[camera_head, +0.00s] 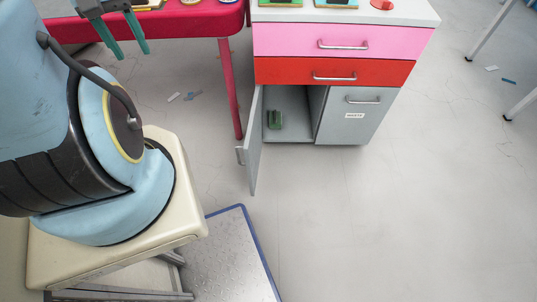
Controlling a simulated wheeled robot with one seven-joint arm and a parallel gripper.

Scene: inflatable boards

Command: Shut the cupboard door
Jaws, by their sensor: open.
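The cupboard (371,123) is grey, below a pink drawer and a red drawer.
A red table (192,20) with a red leg (230,88) stands left of the cupboard, the leg close to the open door. The closed right front (358,117) has a handle and a label. Floor in front and right is clear. A metal-topped platform (233,262) lies at the bottom.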

